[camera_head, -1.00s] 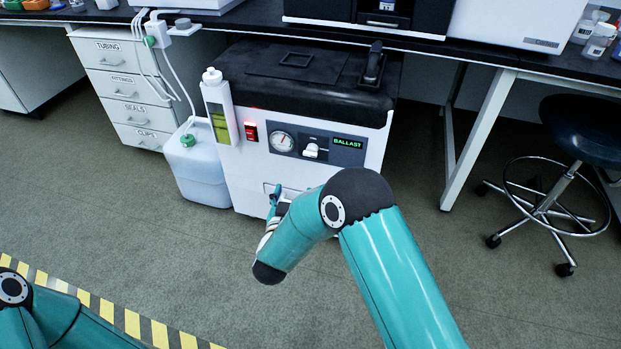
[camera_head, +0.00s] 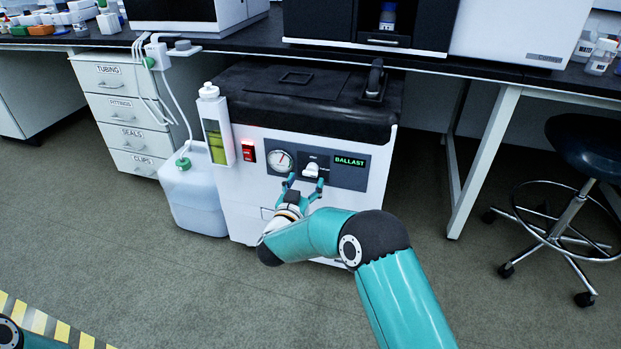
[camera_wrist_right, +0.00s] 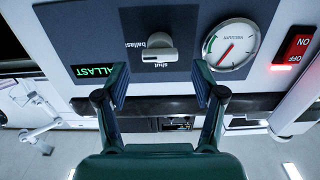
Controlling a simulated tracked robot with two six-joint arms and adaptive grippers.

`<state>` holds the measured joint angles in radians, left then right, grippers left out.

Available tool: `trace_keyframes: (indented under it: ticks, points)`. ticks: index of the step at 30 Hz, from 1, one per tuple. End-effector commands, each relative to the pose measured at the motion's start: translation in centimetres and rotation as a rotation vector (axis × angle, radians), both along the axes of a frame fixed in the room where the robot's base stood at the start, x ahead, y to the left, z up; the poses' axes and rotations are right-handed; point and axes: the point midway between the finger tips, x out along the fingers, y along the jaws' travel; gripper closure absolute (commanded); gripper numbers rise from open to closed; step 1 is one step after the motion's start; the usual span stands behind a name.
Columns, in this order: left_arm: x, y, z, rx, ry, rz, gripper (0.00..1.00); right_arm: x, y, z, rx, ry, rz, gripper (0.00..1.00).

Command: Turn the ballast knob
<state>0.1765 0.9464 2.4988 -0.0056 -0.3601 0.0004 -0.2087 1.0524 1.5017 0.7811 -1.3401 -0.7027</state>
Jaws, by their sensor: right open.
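The ballast knob (camera_head: 311,170) is a white knob on the dark panel of the white pump cabinet (camera_head: 240,196). In the right wrist view the knob (camera_wrist_right: 159,54) shows between labels "ballast" and "shut", its bar lying roughly across the picture. A green lit "BALLAST" sign (camera_head: 349,161) is beside it. My right gripper (camera_head: 305,185) is open just below the knob. In the wrist view its fingers (camera_wrist_right: 160,90) are spread either side of the knob's line, apart from it. Of my left arm only a part shows at the lower left; its gripper is out of view.
A dial gauge (camera_head: 281,160) and a red lit switch (camera_head: 248,151) are left of the knob. A white jug (camera_head: 192,195) stands at the cabinet's left. The bench (camera_head: 480,72) overhangs behind. A stool (camera_head: 580,150) is at the right. The floor in front is clear.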

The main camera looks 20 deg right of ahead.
Motion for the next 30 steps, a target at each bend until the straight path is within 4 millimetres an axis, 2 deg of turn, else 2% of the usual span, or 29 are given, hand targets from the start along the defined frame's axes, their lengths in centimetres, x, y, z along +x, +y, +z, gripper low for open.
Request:
trace_keyframes:
  ticks: [3,9,21,30]
  points:
    - [0.0,0.0,-1.0,0.0,0.0,0.0,0.6,1.8,-1.3,-0.3,0.0,-0.001,-0.003,0.31]
    - [0.0,0.0,-1.6,0.0,0.0,0.0,0.6,3.6,-2.4,-0.2,0.001,0.0,-0.001,0.31]
    - [0.0,0.0,-1.6,0.0,0.0,0.0,0.6,4.0,-2.8,-0.1,0.0,0.001,0.0,0.33]
    - [0.0,0.0,-1.6,0.0,0.0,0.0,0.6,4.0,-2.8,-0.1,0.001,0.001,0.0,0.83]
